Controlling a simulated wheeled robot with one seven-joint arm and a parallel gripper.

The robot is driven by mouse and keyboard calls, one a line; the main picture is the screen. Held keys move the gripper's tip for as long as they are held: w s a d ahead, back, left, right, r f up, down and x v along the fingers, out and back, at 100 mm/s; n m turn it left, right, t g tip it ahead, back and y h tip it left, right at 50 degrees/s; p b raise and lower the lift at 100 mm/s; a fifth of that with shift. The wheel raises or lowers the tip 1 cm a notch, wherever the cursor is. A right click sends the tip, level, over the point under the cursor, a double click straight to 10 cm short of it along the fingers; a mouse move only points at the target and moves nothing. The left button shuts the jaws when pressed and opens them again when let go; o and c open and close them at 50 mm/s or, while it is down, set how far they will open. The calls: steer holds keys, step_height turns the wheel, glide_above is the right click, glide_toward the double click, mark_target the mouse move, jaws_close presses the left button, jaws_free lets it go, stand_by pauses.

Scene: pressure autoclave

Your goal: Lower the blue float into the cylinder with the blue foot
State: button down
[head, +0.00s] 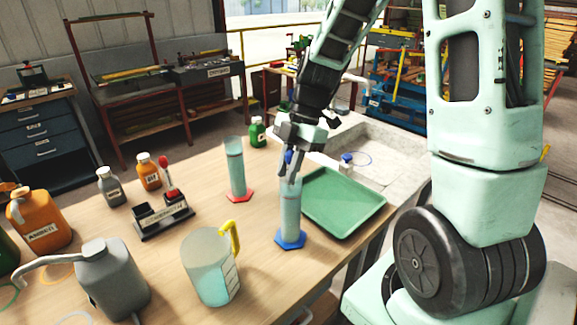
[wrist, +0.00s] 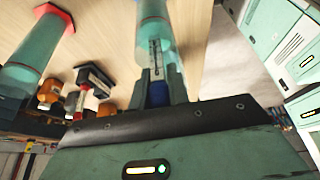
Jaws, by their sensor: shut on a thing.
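The blue float is pinched between my gripper's fingers; its blue part (wrist: 157,94) and pale scaled stem (wrist: 155,58) show in the wrist view. My gripper (head: 290,178) is shut on it, pointing down, directly over the cylinder with the blue foot (head: 290,212). The cylinder stands upright on the table and holds pale teal liquid. In the wrist view the cylinder (wrist: 153,32) lies in line with the stem. The stem overlaps the cylinder's mouth there; how deep it reaches is unclear. The fingers partly hide the float and rim.
A red-footed cylinder (head: 236,170) stands to the left, and a jug (head: 210,268) with a yellow handle in front. A green tray (head: 343,203) is close on the right. A rack (head: 163,217) with a red float, and several bottles, stand further left.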

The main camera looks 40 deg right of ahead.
steer(key=shift+f, duration=0.1)
steer(key=c, duration=1.3)
jaws_free()
steer(key=shift+o, duration=0.2)
steer(key=b+v, duration=0.1)
steer(key=v, duration=1.6)
steer(key=shift+d+r+b, duration=0.15)
steer(key=shift+r+b, duration=0.1)
steer(key=shift+b, duration=0.05)
steer(key=shift+w, duration=0.1)
